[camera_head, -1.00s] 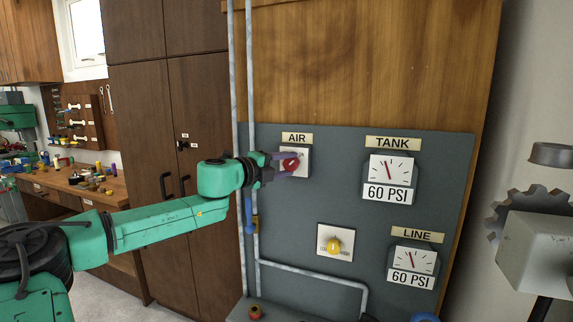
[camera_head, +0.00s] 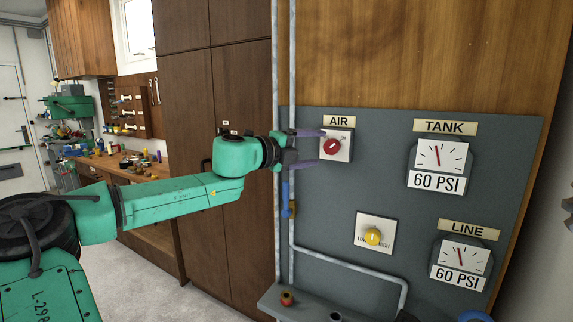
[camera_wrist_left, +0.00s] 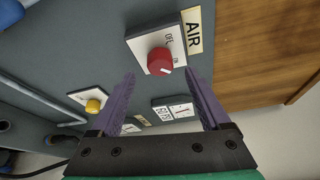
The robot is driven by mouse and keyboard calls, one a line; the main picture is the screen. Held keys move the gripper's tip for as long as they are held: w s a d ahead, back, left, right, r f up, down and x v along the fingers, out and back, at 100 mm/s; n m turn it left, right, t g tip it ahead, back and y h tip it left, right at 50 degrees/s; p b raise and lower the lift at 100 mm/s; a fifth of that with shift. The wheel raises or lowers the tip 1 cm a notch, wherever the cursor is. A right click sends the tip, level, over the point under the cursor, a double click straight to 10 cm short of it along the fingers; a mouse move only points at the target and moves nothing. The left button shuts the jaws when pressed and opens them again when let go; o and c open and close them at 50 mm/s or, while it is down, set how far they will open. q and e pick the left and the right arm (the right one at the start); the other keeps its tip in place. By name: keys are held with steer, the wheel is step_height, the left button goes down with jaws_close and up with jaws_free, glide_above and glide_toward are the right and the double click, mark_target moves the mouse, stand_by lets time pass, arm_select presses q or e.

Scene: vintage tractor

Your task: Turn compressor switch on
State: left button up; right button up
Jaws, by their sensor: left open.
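The compressor switch, a red round knob (camera_head: 332,146) on a white plate, sits under the AIR label (camera_head: 338,121) on the grey panel. In the left wrist view the red knob (camera_wrist_left: 160,61) shows a small white mark on its face, with OFF and ON printed beside it. My left gripper (camera_head: 319,148) is open, its purple fingers pointing at the switch, one higher and one lower. In the left wrist view the fingers (camera_wrist_left: 160,72) stand apart with nothing between them, and the knob appears ahead of the tips. My right gripper is not in view.
Below the switch is a yellow knob (camera_head: 372,237) on a white plate. TANK (camera_head: 441,155) and LINE (camera_head: 463,257) gauges, both reading 60 PSI, are to the right. Grey pipes (camera_head: 284,80) run down the panel's left side, near my gripper. Dark cabinets (camera_head: 205,80) stand behind my arm.

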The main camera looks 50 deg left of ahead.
arm_select(q)
steer(key=s+b, duration=0.3)
steer(key=s, duration=0.6)
steer(key=shift+s+a+r, duration=0.15)
steer(key=shift+a+r, duration=0.05)
steer(key=shift+r, duration=0.1)
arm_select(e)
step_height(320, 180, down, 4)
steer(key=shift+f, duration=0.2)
